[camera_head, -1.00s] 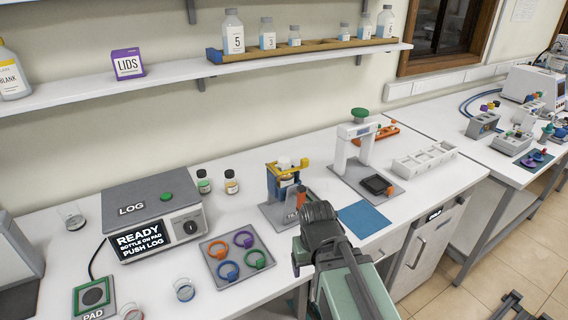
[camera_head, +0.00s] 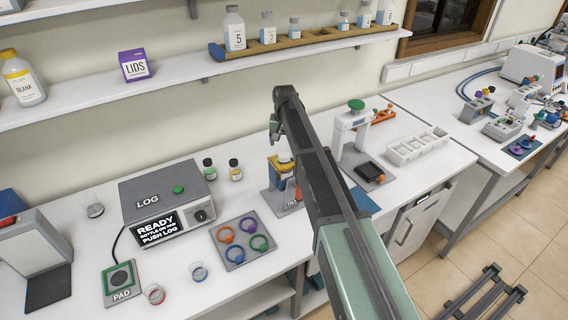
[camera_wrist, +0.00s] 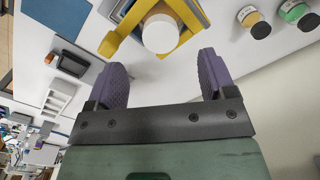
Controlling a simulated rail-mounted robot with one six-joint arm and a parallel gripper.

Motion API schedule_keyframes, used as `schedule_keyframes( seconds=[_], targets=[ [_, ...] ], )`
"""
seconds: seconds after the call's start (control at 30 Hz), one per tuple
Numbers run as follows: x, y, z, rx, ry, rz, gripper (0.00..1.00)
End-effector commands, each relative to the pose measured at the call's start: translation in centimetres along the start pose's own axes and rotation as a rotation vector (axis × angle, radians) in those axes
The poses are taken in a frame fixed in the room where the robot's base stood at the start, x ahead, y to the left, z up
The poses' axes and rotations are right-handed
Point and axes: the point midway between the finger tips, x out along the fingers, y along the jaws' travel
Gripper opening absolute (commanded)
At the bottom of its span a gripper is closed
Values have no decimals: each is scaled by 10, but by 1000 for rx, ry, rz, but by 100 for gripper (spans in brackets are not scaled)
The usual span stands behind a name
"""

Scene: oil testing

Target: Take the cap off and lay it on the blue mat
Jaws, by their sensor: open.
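A bottle with a white cap (camera_head: 285,157) stands in a holder (camera_head: 283,200) with a yellow clamp (camera_head: 272,163). In the wrist view the white cap (camera_wrist: 160,33) is seen from above, with the yellow clamp (camera_wrist: 124,28) around the bottle. The blue mat (camera_head: 367,203) lies to the right of the holder, partly hidden by my arm. It also shows in the wrist view (camera_wrist: 58,14), at upper left. My gripper (camera_head: 276,132) is above the holder. In the wrist view my gripper (camera_wrist: 163,68) is open and empty, its fingers apart from the cap.
The LOG box (camera_head: 165,190) and a tray with coloured rings (camera_head: 243,241) are further left. A white stand (camera_head: 350,135) and a white rack (camera_head: 418,146) are to the right.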

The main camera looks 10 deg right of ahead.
Motion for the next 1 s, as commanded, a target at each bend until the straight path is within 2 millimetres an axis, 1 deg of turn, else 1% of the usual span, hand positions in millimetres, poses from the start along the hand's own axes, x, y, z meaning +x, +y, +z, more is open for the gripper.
schedule_keyframes(
  seconds=[0.03, 0.13, 0.2, 0.27, 0.4, 0.47, 0.7, 0.97, 1.0],
  targets=[
    [13, 0, 0, 0, 0, 0, 77],
    [10, 0, 0, 0, 0, 0, 77],
    [15, 0, 0, -1, 0, 0, 77],
    [25, 0, 0, -1, 0, 0, 77],
    [56, -1, -2, -1, 0, 0, 77],
    [63, -1, -1, -1, 0, 0, 77],
    [60, -1, -1, -1, 0, 0, 77],
    [59, -1, -1, -1, 0, 0, 37],
    [59, -1, -1, -1, 0, 0, 31]
  ],
)
